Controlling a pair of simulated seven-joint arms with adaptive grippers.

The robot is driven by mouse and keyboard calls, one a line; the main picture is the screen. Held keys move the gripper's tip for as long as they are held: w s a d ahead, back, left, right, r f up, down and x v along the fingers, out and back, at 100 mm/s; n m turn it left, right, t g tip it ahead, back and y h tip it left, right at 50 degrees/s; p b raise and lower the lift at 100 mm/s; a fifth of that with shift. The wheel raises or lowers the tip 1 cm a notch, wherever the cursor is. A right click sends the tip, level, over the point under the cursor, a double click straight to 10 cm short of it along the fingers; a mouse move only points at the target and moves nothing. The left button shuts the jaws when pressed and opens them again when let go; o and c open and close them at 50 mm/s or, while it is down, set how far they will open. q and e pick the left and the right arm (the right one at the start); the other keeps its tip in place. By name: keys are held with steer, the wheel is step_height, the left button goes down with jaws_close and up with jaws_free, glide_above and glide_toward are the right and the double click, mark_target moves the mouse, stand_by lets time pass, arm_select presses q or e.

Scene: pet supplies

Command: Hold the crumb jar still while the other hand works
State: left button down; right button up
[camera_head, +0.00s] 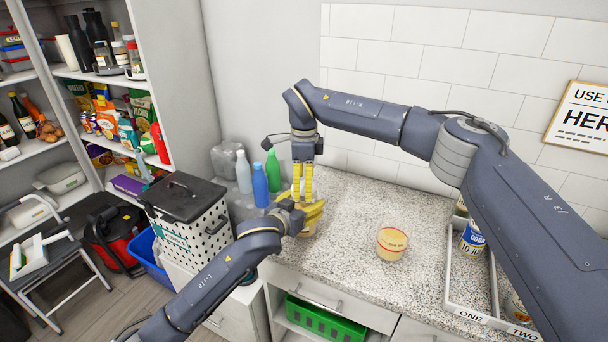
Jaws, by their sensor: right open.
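A jar with tan contents (309,229) stands near the left end of the speckled counter, partly hidden by my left gripper. My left gripper (313,211) has its yellow fingers at this jar's upper part. Whether they are closed on it I cannot tell. My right gripper (302,198) points down just above and behind the left one, with its two yellow fingers apart. Something pale shows near its fingertips, too small to make out.
Blue (260,185), green (273,170) and pale (243,172) bottles stand behind and left of the grippers. A black-lidded perforated bin (190,215) is at left. A grey tray (476,314) with cans lies at right, partly behind my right arm. The counter's middle is mostly clear.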

steer(key=shift+f, duration=0.7)
